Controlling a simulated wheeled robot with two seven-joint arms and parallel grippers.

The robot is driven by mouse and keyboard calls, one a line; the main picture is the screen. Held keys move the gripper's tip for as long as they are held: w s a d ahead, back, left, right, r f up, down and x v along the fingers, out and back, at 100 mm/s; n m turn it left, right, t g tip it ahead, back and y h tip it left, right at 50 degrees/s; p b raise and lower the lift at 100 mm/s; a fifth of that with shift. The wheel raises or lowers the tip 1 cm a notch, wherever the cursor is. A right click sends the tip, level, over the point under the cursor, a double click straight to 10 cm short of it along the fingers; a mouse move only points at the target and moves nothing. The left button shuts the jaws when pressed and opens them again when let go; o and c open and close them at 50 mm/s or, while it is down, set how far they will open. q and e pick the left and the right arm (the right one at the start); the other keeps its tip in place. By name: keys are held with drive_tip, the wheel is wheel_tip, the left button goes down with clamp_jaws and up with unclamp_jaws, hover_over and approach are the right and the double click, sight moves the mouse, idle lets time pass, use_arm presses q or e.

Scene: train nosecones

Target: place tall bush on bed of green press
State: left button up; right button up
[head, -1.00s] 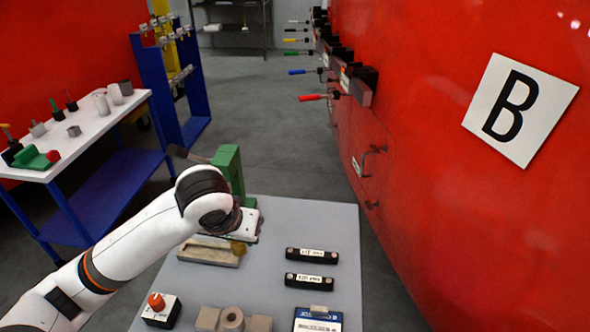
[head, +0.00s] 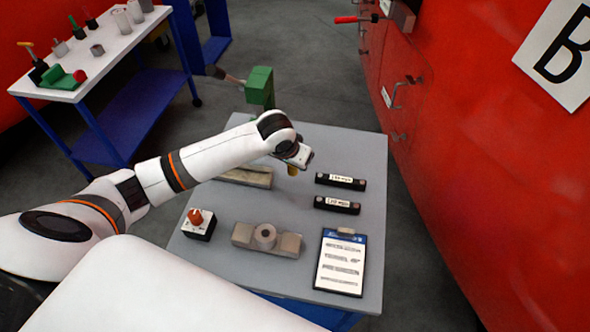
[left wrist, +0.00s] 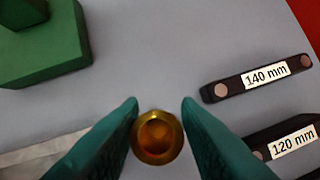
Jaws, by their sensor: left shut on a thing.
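The tall bush is a gold, brass-like cylinder (left wrist: 157,137) with a dark round recess in its end, seen end-on in the left wrist view. My left gripper (left wrist: 159,112) is shut on it with its green fingers on either side. In the head view the bush (head: 292,170) shows just below the left gripper, over the grey table right of the pale tray; its height is hard to tell. The green press (head: 259,88) stands at the table's far left, mostly behind my arm, so its bed is hidden there. Part of its green body (left wrist: 45,55) shows upper left in the wrist view. My right gripper is not seen.
Two black gauge bars (head: 340,180) lie right of the gripper. The pale tray (head: 246,178) lies left, beneath my arm. A red-knobbed box (head: 198,225), grey fixture (head: 283,242) and clipboard (head: 341,265) occupy the near table. A red wall stands at the right.

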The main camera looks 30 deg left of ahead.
sight(294, 171)
use_arm(q)
drive_tip(key=shift+f, duration=1.85)
drive_tip(key=shift+f, duration=0.15)
drive_tip(key=o, duration=1)
